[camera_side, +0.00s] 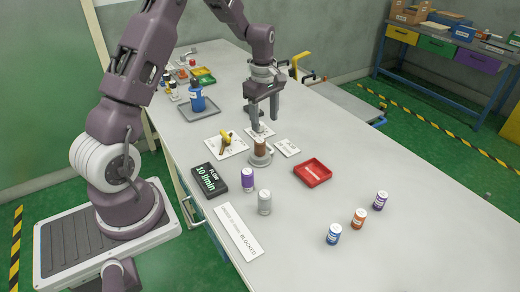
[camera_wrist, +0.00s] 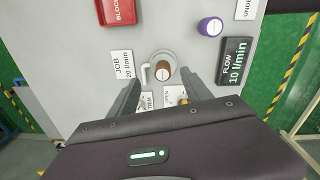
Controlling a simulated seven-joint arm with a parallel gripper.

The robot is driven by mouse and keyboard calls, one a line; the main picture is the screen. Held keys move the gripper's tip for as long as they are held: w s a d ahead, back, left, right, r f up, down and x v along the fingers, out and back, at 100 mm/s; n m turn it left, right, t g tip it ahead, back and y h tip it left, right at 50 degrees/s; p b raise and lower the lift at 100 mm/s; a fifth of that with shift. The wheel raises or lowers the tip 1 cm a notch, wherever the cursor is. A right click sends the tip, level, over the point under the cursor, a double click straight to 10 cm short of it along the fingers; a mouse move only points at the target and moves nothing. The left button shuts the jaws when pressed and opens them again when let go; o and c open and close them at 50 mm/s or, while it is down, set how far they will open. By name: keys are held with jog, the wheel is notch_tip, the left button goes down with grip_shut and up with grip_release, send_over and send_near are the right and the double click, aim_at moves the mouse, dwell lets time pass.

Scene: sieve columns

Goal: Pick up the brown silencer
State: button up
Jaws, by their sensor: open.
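The brown silencer (camera_side: 261,144) stands upright on a round grey base on the table, with a thin post or hook beside it. In the wrist view the brown silencer (camera_wrist: 163,74) shows from above, just beyond my fingertips. My gripper (camera_side: 261,122) is above it in the side view, fingers pointing down and apart. In the wrist view my gripper (camera_wrist: 166,88) has its two fingers spread, with nothing between them.
A purple cylinder (camera_side: 248,180) and a grey cylinder (camera_side: 264,202) stand nearby. Blue, orange and purple cylinders stand farther right. The right part of the table is mostly clear.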

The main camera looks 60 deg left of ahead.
jog(key=n, duration=0.2)
send_over(260, 141)
jog(key=shift+g, duration=0.3)
notch_tip(260, 141, down, 5)
jog(key=shift+w+f, duration=0.1)
jog(key=shift+f, duration=0.1)
notch_tip(260, 141, down, 7)
jog(key=shift+a+f, duration=0.1)
grip_shut()
